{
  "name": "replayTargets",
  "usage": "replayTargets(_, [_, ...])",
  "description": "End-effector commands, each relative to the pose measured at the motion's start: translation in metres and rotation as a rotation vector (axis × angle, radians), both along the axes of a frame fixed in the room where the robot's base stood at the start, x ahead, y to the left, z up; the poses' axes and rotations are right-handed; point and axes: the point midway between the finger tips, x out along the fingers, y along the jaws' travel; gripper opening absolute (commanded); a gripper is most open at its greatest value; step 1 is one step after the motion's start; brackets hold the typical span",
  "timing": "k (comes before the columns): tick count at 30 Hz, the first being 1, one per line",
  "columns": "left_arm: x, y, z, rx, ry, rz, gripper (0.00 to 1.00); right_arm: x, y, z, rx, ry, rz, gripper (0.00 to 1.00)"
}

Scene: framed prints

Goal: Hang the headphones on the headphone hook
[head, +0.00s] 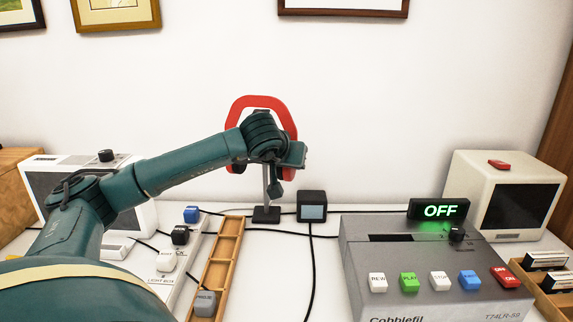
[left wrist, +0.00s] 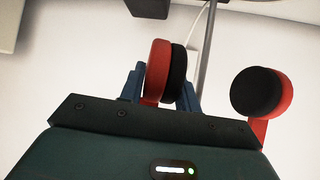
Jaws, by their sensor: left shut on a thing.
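The red headphones (head: 240,106) are upright in the head view, their angular band above and around my left gripper. My left gripper (left wrist: 163,88) is shut on one red-and-black ear cup (left wrist: 158,70) in the left wrist view. The other ear cup (left wrist: 262,93) hangs free to the right. The headphone hook is a stand with a thin grey pole (head: 267,188) and a dark base (head: 266,214). The pole (left wrist: 207,50) passes close behind the held cup. My wrist hides the middle of the headphones, and I cannot tell whether the band touches the hook. My right gripper is not in view.
A small dark box with a screen (head: 311,206) stands just right of the stand's base. A grey machine (head: 400,260) with buttons and an OFF sign (head: 439,210) is at right. A wooden tray (head: 230,250) lies in front. Cables cross the table.

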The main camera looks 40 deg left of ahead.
Motion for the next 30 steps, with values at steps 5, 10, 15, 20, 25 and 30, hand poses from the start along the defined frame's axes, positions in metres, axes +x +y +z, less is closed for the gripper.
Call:
replayTargets(5, [0.009,0.007,0.000,0.000,-0.002,0.000,0.05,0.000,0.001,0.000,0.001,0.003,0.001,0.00])
replayTargets(10, [0.016,0.014,0.000,0.001,-0.002,0.000,0.05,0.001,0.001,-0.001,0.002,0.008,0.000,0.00])
replayTargets(15, [0.021,0.018,-0.010,0.000,-0.001,0.000,0.05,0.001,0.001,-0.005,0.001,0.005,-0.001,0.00])
replayTargets(20, [0.025,0.021,-0.017,0.000,-0.001,-0.001,0.05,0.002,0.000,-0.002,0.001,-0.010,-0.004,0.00])
replayTargets(25, [0.026,0.021,-0.023,0.001,-0.002,-0.001,0.05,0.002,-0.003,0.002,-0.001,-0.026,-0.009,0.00])
replayTargets(30, [0.026,0.022,-0.025,0.001,-0.002,0.000,0.05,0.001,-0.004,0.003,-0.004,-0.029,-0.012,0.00])
